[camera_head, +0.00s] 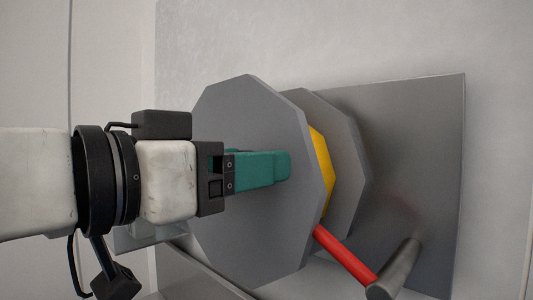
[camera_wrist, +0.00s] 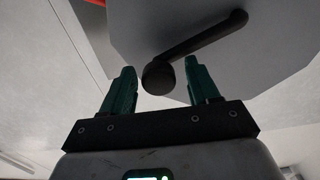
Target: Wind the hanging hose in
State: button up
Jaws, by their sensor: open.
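The hose reel has a grey many-sided front disc (camera_head: 225,105), which also shows in the wrist view (camera_wrist: 150,25). A yellow band (camera_head: 323,175) shows between its discs. A red hose length (camera_head: 343,251) runs down to the right from the reel. My gripper (camera_head: 287,167) is in front of the disc. In the wrist view its green fingers (camera_wrist: 160,66) are open, one on each side of a dark round crank knob (camera_wrist: 159,78). The knob joins a dark crank arm (camera_wrist: 208,35) on the disc. Contact cannot be told. My gripper hides the crank in the head view.
A grey back plate (camera_head: 420,150) stands behind the reel. A grey cylinder (camera_head: 400,265) sits at the red hose's lower end. A grey ledge (camera_head: 195,275) lies below the reel. The pale wall (camera_head: 350,40) above is bare.

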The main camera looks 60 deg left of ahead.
jog(key=shift+w, duration=0.2)
grip_shut()
dwell(0.5)
